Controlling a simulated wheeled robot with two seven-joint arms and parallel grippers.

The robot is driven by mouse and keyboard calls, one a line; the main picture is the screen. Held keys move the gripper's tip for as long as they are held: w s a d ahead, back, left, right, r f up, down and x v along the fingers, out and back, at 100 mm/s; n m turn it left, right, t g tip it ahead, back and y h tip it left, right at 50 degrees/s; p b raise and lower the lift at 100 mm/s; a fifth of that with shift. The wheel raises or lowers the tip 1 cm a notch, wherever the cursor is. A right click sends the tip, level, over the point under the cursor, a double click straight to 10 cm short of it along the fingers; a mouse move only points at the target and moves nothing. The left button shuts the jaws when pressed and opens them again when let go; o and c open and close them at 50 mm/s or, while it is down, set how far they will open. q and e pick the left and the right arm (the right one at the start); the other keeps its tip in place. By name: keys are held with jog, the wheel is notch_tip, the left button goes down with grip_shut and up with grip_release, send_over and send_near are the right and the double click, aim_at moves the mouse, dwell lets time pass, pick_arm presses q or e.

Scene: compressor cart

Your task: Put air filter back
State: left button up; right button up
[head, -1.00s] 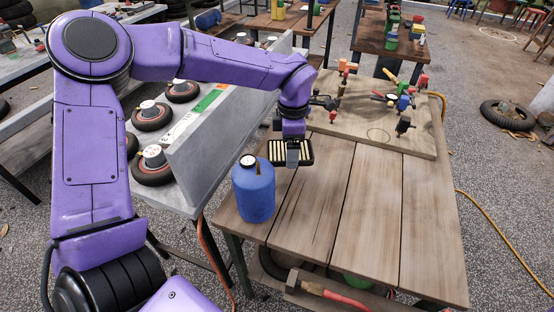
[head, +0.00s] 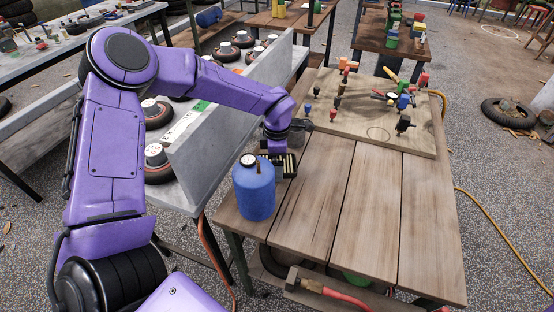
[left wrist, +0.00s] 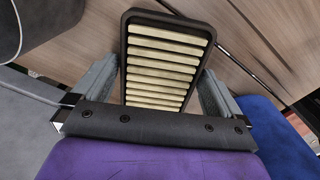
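The air filter (left wrist: 165,60) is a black rectangular frame with pale slats. In the left wrist view it sits between the two grey fingers of my left gripper (left wrist: 160,90), with a finger against each long side. In the head view the filter (head: 291,166) is just behind and right of a blue tank (head: 255,192), which hides part of it. My left gripper (head: 276,155) is above the wooden bench's left edge. The tank stands upright with a round white-faced dial (head: 248,160) on top. My right gripper is not in view.
The wooden bench (head: 350,205) is clear in front and to the right. A board (head: 375,135) with several coloured fittings lies at its back. A grey upright panel (head: 235,125) borders the left, with several small wheels (head: 158,115) beyond it. A yellow hose (head: 500,235) runs along the floor.

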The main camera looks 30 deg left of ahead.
pick_arm(q)
notch_tip(320, 180, up, 12)
jog(key=shift+r, duration=0.2)
dwell(0.4)
